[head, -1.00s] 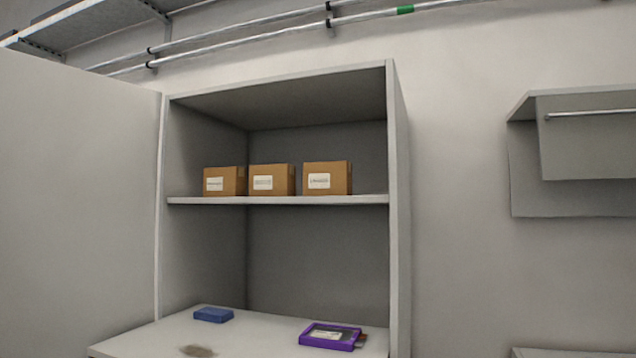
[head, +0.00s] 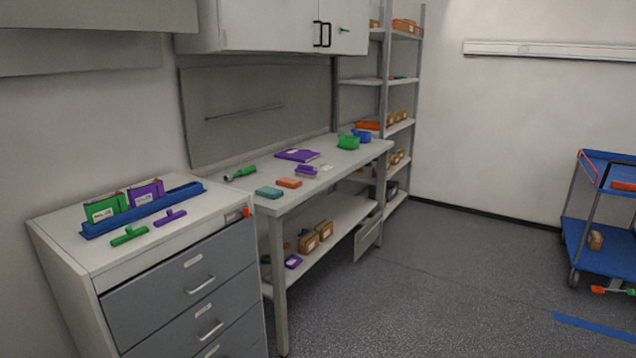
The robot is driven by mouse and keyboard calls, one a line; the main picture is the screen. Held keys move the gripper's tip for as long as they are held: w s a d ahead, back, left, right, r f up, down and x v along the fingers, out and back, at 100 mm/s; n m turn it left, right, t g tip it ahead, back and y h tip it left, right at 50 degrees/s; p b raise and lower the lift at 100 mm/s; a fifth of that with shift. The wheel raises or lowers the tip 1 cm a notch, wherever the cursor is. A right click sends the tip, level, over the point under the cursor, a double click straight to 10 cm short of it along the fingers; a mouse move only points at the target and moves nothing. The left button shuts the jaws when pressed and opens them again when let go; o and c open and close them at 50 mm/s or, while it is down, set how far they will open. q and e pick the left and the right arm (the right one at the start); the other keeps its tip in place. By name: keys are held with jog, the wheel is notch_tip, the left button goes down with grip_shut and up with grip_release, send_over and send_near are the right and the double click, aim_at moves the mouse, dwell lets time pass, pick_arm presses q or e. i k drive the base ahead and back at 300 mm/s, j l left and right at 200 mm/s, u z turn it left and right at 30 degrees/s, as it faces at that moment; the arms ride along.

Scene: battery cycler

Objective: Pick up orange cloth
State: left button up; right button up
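A small flat orange piece (head: 289,183), likely the orange cloth, lies on the workbench top (head: 335,166) near its front edge. It is too small to tell its material for sure. A similar teal piece (head: 269,192) lies to its left and nearer, apart from it. Another orange item (head: 623,186) rests on the blue cart at the right, and I cannot tell what it is. Neither of my grippers is in view.
A grey drawer cabinet (head: 190,285) stands at the near left, beside the bench. Purple items (head: 307,170) and a green tool (head: 240,173) lie on the bench. Metal shelves (head: 383,80) stand behind. The grey floor (head: 450,270) before the bench is clear up to the blue cart (head: 600,248).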

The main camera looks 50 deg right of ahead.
aim_at(285, 182)
jog(key=z, duration=1.4)
jog(key=u, duration=2.45)
jog(key=z, duration=2.45)
jog(key=i+l+u, duration=0.1)
jog(key=u, duration=0.3)
jog(key=i+l+u, duration=0.2)
jog(key=u, duration=0.15)
jog(key=i+l+u, duration=0.2)
jog(key=u, duration=0.2)
